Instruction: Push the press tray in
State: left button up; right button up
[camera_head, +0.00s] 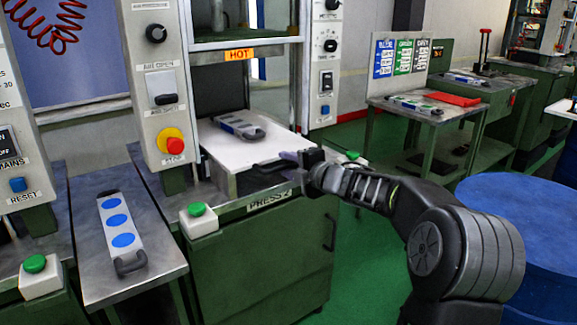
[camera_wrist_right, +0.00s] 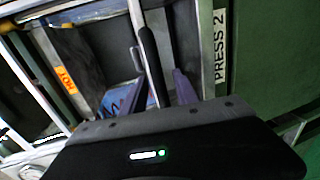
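The press tray (camera_head: 225,145) is a white plate that sticks out of the front of PRESS 2, below the HOT sign. A grey mould (camera_head: 240,126) with a dark handle lies on it. My right gripper (camera_head: 289,158) is at the tray's front right edge. In the right wrist view my right gripper (camera_wrist_right: 156,88) has its two purplish fingers apart, with a dark bar (camera_wrist_right: 150,60), likely the tray's handle, between them. I cannot tell whether either finger touches the bar. My left gripper is not in view.
Green buttons (camera_head: 197,210) stand on the press's front ledge. Left of it, a side table (camera_head: 90,225) holds a mould with three blue discs. A blue drum (camera_head: 530,215) stands at the right. Green floor is clear between press and back table (camera_head: 420,112).

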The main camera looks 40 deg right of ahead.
grip_shut()
dwell(1.3)
